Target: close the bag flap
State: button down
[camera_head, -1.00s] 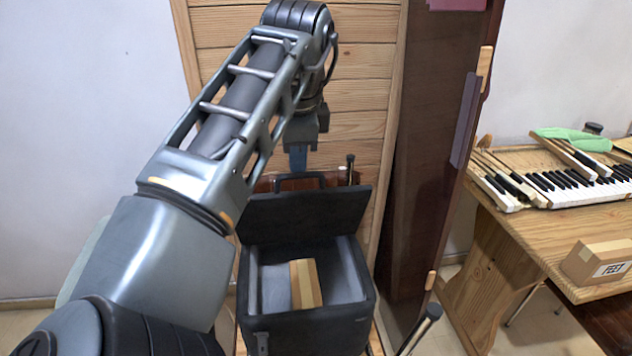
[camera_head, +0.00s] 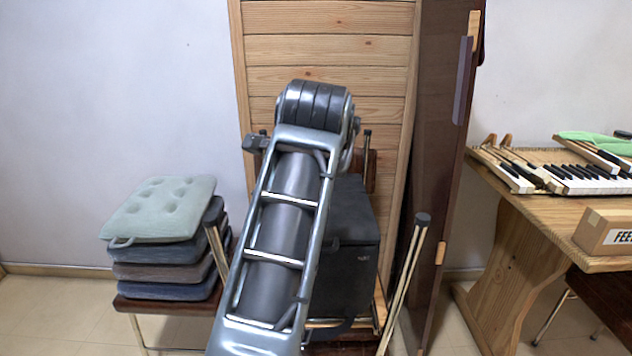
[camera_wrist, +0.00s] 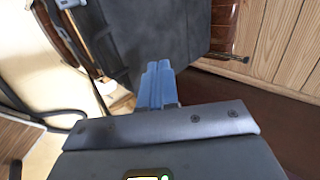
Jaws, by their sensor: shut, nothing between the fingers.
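The dark bag (camera_head: 358,268) stands on a chair in the head view, partly hidden behind my arm. Its flap (camera_head: 350,212) lies down over the top, and the inside no longer shows. My arm hides the left part of the flap, so I cannot tell whether it sits fully flush. In the wrist view my gripper (camera_wrist: 157,66) has its blue fingers shut together with nothing between them. A dark grey surface of the bag (camera_wrist: 150,38) lies just past the fingertips; I cannot tell whether they touch. In the head view the fingers are hidden behind my arm.
A stack of cushions (camera_head: 160,240) sits on a chair at the left. A wooden slatted panel (camera_head: 330,45) stands behind the bag. A tall dark panel (camera_head: 440,130) is to the right, then a wooden table (camera_head: 500,215) with piano keys and a box (camera_head: 605,232).

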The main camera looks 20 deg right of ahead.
jog(key=s+f+t+h+b, duration=0.1)
jog(key=s+f+t+b, duration=0.1)
jog(key=f+b, duration=0.4)
jog(key=s+a+f+t+h+b, duration=0.1)
jog(key=f+t+b, duration=0.2)
jog(key=b, duration=0.8)
notch_tip(320, 180, down, 3)
jog(key=shift+s+a+r, duration=0.1)
jog(key=shift+s+a, duration=0.15)
jog(key=shift+s, duration=0.1)
